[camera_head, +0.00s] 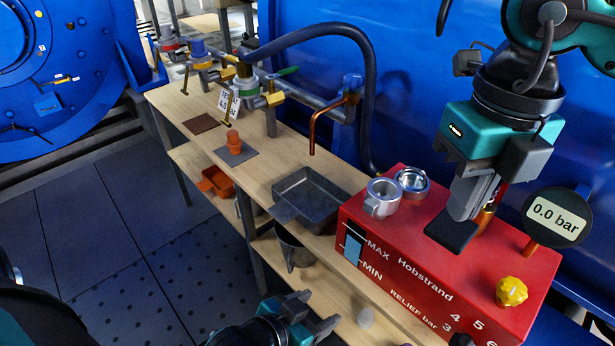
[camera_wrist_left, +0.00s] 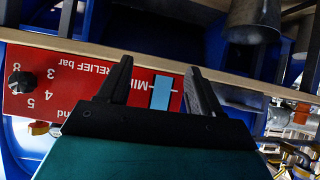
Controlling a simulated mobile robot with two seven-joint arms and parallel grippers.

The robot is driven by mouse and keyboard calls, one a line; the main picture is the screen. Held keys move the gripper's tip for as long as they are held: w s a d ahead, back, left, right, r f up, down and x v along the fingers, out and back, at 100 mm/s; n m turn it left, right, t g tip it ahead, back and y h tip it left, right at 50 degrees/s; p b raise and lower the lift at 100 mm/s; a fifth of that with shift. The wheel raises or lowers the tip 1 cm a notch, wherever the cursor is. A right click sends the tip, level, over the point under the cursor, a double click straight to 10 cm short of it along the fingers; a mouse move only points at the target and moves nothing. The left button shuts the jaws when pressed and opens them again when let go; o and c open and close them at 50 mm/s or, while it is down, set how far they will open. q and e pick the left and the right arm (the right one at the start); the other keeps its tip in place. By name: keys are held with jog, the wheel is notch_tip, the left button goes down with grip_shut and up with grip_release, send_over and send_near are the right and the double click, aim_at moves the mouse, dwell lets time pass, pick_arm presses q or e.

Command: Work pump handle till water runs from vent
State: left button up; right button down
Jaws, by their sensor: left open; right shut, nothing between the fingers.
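The red pump box (camera_head: 400,240), lettered Hobstrand, stands at the bench's right end, with a blue level strip (camera_head: 352,248) beside MAX and MIN. Its round gauge (camera_head: 557,217) reads 0.0 bar. My right gripper (camera_head: 452,232) is shut and empty, low over the box top. A copper-orange post (camera_head: 485,218) shows partly behind it; I cannot tell whether they touch or whether this is the handle. A bent copper pipe (camera_head: 313,135) points down near the grey tray (camera_head: 300,184); no water shows at its mouth. My left gripper (camera_head: 318,312) is open and empty, in front of the box (camera_wrist_left: 75,75).
A yellow knob (camera_head: 511,291) and metal fittings (camera_head: 382,197) sit on the box. A dark hose (camera_head: 366,100) arches behind the bench. Valves, an orange plug (camera_head: 233,139) and a tag stand further left. A metal mug (camera_head: 291,248) and orange bin (camera_head: 215,181) are below the benchtop.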

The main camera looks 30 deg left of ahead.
notch_tip(320, 180, down, 2)
jog(key=shift+w+f+b, duration=0.1)
jog(key=shift+f+b, duration=0.05)
jog(key=shift+b, duration=0.9)
pick_arm(q)
notch_tip(320, 180, down, 6)
jog(key=b, duration=0.5)
pick_arm(e)
notch_tip(320, 180, down, 6)
notch_tip(320, 180, up, 8)
jog(key=p, duration=0.4)
jog(key=shift+p, duration=0.35)
jog(key=shift+r, duration=0.2)
pick_arm(q)
notch_tip(320, 180, up, 4)
jog(key=shift+f, duration=0.1)
